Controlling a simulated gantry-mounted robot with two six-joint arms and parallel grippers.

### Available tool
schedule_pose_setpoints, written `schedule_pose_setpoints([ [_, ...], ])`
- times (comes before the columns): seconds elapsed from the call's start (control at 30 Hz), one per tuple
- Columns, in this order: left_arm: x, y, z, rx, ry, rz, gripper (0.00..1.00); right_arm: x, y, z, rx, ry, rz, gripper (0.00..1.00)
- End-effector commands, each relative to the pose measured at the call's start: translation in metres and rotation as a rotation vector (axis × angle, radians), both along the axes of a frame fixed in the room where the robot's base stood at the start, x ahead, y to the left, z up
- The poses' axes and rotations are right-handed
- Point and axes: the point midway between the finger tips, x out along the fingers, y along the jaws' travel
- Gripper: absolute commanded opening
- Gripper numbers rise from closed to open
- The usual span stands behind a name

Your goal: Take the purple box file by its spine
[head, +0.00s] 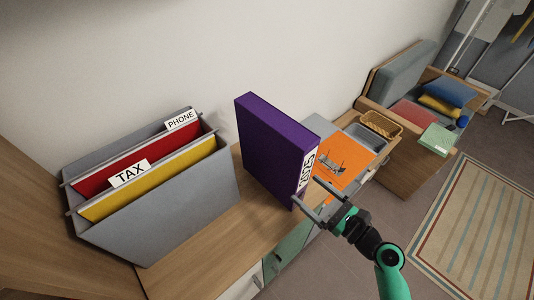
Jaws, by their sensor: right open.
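The purple box file (268,149) stands upright on the wooden cabinet top in the head view. Its spine with a white label (306,168) faces right, toward my right arm. My right gripper (306,192) is open, with its two fingers close to the lower part of the spine. One finger is near each side of the spine; I cannot tell whether they touch it. My left gripper is not in view.
A grey file holder (175,210) with red and yellow folders stands left of the box file. An orange sheet or folder (343,160) lies just right of it, beside a grey tray. A wicker basket (381,124) sits farther back. Bare wood (215,230) lies in front.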

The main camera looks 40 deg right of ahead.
Motion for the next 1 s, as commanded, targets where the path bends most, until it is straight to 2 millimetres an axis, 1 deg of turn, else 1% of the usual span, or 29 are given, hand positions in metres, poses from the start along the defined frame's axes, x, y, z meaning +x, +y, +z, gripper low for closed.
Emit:
schedule_pose_setpoints([
  [0.1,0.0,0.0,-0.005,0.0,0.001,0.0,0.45,0.023,0.003,-0.001,-0.005,-0.002,0.006,1.0],
  [0.23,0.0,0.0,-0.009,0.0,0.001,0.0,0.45,0.047,0.005,0.0,-0.005,-0.002,0.004,1.0],
  [0.3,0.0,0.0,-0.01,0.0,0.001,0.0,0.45,0.054,0.005,0.0,-0.003,-0.001,0.004,1.0],
  [0.47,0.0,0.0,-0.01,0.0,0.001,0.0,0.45,0.058,0.005,0.001,-0.004,-0.002,0.001,1.0],
  [0.53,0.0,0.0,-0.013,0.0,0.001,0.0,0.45,0.064,0.004,0.0,-0.005,-0.003,0.002,1.0],
  [0.7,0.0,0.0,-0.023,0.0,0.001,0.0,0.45,0.094,0.003,0.002,-0.005,-0.003,0.004,1.0],
  [0.8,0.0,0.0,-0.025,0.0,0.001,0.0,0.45,0.106,0.004,0.003,-0.004,-0.002,0.003,1.0],
  [1.0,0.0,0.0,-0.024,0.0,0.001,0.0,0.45,0.109,0.004,0.004,-0.004,-0.001,0.001,1.0],
])
